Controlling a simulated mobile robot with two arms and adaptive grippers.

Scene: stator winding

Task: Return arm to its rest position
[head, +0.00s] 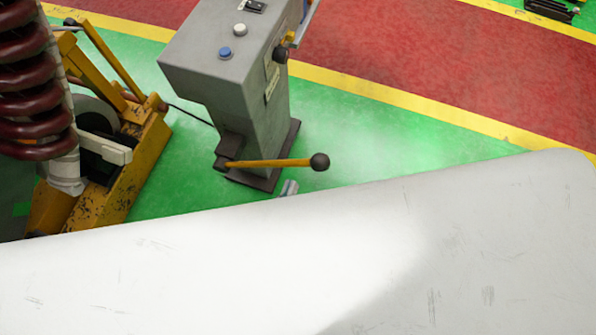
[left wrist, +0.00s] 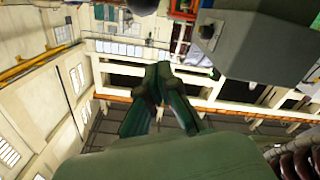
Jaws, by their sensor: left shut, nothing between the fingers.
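My left gripper (left wrist: 159,72) shows in the left wrist view, with its dark green fingers meeting at the tips. It is shut and empty, and nothing touches the fingertips. I cannot make out either gripper in the head view. My right gripper is in neither view. A grey control pedestal (head: 232,70) stands on the green floor in the head view, with a blue button and a white button on its sloped top. A yellow lever (head: 268,163) with a black ball end sticks out from its lower side.
A yellow machine frame (head: 128,165) with a dark red coil (head: 35,95) stands at the left. A large pale, scratched surface (head: 200,275) fills the lower head view. Green floor (head: 400,140) and a red lane (head: 450,60) behind it are mostly clear.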

